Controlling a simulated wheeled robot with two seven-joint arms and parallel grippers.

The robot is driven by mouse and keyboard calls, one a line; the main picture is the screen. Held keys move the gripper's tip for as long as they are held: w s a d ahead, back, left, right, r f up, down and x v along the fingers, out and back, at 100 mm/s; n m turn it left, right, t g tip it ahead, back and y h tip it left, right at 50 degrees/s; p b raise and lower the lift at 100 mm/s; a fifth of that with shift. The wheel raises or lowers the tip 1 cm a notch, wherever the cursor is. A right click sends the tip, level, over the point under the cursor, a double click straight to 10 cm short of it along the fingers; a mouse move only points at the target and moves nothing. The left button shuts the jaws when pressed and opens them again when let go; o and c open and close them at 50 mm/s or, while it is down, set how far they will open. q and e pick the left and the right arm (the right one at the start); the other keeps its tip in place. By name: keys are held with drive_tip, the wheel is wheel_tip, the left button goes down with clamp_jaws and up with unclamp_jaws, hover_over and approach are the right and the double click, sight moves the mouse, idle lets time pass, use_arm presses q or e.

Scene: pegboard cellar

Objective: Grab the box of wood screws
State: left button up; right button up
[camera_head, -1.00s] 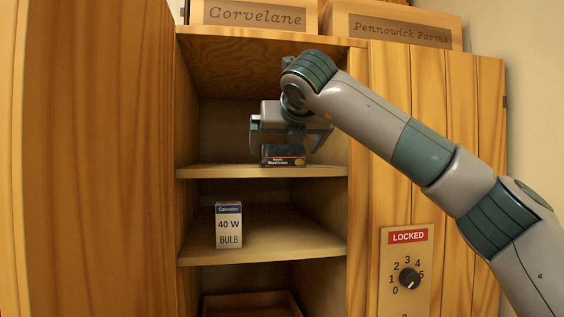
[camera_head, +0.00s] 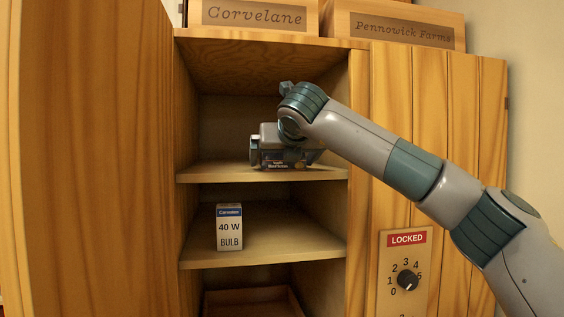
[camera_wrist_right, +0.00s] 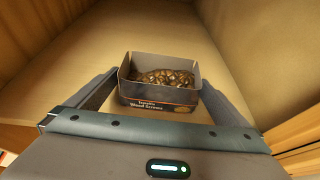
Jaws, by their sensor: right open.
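The box of wood screws (camera_head: 283,165) is a small dark, open-topped box on the upper shelf of the cabinet. In the right wrist view the box (camera_wrist_right: 158,97) shows a printed front, and brown screws lie inside. My right gripper (camera_head: 284,159) is lowered at the box, its fingers spread on both sides of it. In the right wrist view the fingers of the gripper (camera_wrist_right: 160,95) are open, with a gap between each finger and the box's sides. My left gripper is not in view.
The upper shelf (camera_head: 215,172) is otherwise clear. A light bulb box (camera_head: 229,228) stands on the shelf below (camera_head: 290,240). A dial panel (camera_head: 404,265) marked LOCKED is at right. Wooden crates (camera_head: 253,16) sit on top of the cabinet.

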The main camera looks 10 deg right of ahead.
drive_tip(key=shift+c, duration=0.3)
drive_tip(key=shift+r, duration=0.1)
drive_tip(key=c, duration=1.3)
drive_tip(key=shift+r, duration=0.15)
drive_tip(key=shift+r+b, duration=0.3)
drive_tip(key=shift+r, duration=0.3)
wheel_tip(320, 180, up, 9)
drive_tip(key=b, duration=0.1)
drive_tip(key=shift+f, duration=0.2)
